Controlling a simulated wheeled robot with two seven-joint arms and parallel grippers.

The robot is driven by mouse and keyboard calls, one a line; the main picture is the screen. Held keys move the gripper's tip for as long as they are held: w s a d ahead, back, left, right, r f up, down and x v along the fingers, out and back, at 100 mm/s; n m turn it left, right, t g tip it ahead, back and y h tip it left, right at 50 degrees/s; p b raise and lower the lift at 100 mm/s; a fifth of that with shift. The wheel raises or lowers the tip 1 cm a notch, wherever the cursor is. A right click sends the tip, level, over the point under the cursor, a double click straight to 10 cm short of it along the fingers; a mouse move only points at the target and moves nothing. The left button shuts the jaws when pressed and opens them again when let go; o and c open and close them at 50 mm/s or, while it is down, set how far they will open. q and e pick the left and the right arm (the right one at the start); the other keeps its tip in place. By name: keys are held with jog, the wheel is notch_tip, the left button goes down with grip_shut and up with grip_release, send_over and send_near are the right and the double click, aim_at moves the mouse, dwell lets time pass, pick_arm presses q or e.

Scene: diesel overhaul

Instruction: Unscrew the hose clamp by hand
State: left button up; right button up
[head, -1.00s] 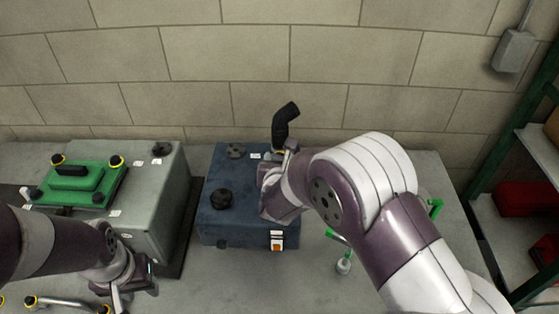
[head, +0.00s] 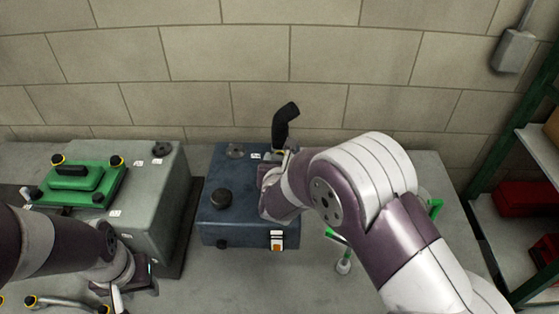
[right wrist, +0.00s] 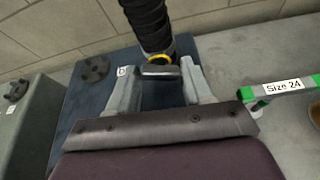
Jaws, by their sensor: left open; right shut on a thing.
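A black bent hose (head: 285,125) stands upright on the blue box (head: 240,222), near its back edge. In the right wrist view the hose (right wrist: 148,22) has a yellow-marked hose clamp (right wrist: 160,58) at its base. My right gripper (right wrist: 162,78) is shut on the clamp's grey part, which lies between its fingers; the exact contact is hard to see. In the head view my right wrist hides most of the clamp. My left gripper (head: 125,294) is open and empty, low at the left in front of the grey box.
The grey box (head: 150,215) with a green cover (head: 75,183) stands at the left. Green-ended tools, one labelled Size 24 (right wrist: 283,86), lie to the right. A shelf with a red box (head: 525,198) is at far right.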

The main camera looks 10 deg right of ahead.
jog(key=o, duration=1)
jog(key=shift+s, duration=0.15)
jog(key=shift+s+a+r, duration=0.15)
jog(key=shift+s+a, duration=0.05)
jog(key=shift+s, duration=0.15)
jog(key=b+v, duration=0.1)
jog(key=v, duration=1)
jog(key=shift+s+r+b, duration=0.2)
jog(key=shift+s+b, duration=0.1)
jog(key=shift+b, duration=0.1)
